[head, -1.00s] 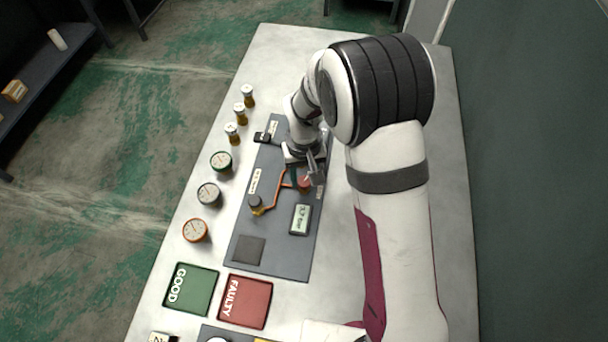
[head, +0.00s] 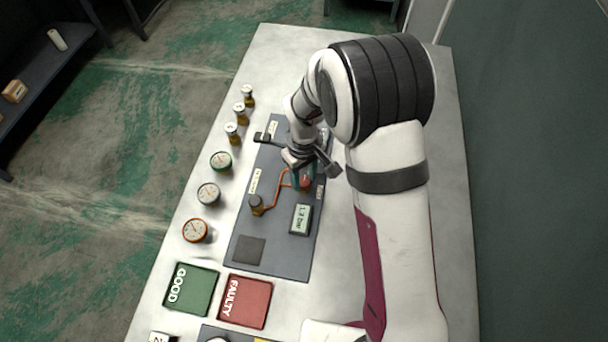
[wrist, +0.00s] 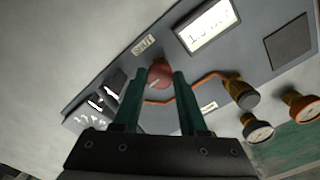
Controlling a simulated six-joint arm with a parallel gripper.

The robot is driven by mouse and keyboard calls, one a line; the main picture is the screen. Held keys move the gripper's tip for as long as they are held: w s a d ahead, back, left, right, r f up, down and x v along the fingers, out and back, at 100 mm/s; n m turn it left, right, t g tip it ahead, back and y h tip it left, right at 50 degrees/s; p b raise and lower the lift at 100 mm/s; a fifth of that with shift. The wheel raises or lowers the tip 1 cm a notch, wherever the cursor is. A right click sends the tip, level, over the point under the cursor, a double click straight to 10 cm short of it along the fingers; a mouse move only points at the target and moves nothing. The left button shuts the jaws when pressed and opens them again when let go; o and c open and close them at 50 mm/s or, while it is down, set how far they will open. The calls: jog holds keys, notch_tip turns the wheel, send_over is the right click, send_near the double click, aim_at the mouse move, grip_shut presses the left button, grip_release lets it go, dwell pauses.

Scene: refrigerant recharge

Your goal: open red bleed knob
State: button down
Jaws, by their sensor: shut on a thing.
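The red bleed knob (wrist: 160,74) sits on the grey panel (wrist: 135,75), between my gripper's green fingers (wrist: 158,78) in the wrist view. My gripper is shut on it, with one finger on each side. In the head view the red knob (head: 306,183) shows just below my gripper (head: 304,172), partly covered by it. An orange pipe (head: 281,188) runs from near the knob to a dark-topped brass fitting (head: 256,204). The display (head: 301,219) beside it shows a reading in bar, about 1.3.
A green GOOD pad (head: 190,289) and a red FAULTY pad (head: 245,300) lie nearer. Bare table (head: 460,230) lies to the right.

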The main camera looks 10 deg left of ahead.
aim_at(304, 181)
jog(key=shift+c, duration=2.2)
grip_release()
notch_tip(304, 181, up, 16)
jog(key=s+d+r+m+y, duration=0.1)
jog(key=s+d+r+m, duration=0.3)
jog(key=s+d+m, duration=0.65)
jog(key=s+d+f+m, duration=0.1)
jog(key=s+m, duration=0.1)
jog(key=s, duration=0.4)
jog(key=s+d+m, duration=0.2)
jog(key=s, duration=0.4)
jog(key=shift+d+f+y, duration=0.3)
jog(key=shift+f+y, duration=0.1)
